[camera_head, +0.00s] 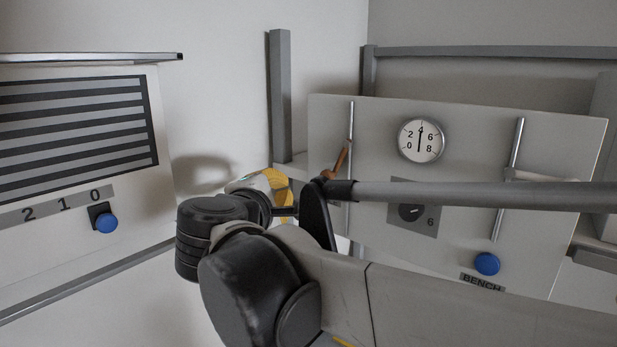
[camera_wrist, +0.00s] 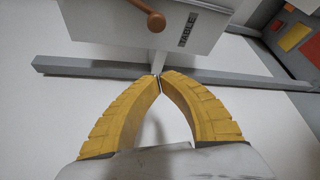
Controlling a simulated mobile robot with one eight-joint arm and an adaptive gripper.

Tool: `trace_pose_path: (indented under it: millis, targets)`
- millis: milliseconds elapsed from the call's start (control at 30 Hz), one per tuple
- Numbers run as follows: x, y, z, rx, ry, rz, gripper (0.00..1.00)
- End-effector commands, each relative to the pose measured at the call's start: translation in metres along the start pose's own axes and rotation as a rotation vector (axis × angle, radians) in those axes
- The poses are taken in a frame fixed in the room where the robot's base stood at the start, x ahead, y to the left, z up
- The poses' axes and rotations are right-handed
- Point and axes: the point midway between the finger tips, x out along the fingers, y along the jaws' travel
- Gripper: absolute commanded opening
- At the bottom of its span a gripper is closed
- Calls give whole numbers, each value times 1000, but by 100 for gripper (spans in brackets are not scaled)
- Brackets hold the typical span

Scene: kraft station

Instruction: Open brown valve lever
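The brown valve lever (camera_head: 342,158) is on the left part of the grey panel (camera_head: 465,130), by a thin vertical pipe, and slants in the head view. My arm hides part of the area below it. In the wrist view a brown lever with a round knob end (camera_wrist: 155,21) shows at the top edge, beyond my fingertips and apart from them. My gripper (camera_wrist: 160,77) has yellow fingers whose tips meet, with nothing seen held between them. In the head view my gripper (camera_head: 275,188) is mostly hidden behind my wrist, left of and below the lever.
The panel has a round dial gauge (camera_head: 421,140), a dark knob (camera_head: 411,212) and a blue button (camera_head: 487,264) over a BENCH label. Another panel at left has a blue knob (camera_head: 106,223). A grey rail (camera_wrist: 100,67) crosses the wrist view behind my fingertips.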

Motion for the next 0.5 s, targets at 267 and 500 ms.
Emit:
trace_pose_path:
  millis: [267, 500]
  targets:
    - [60, 1, 2, 2, -3, -3, 0]
    - [73, 2, 23, 2, -1, -2, 0]
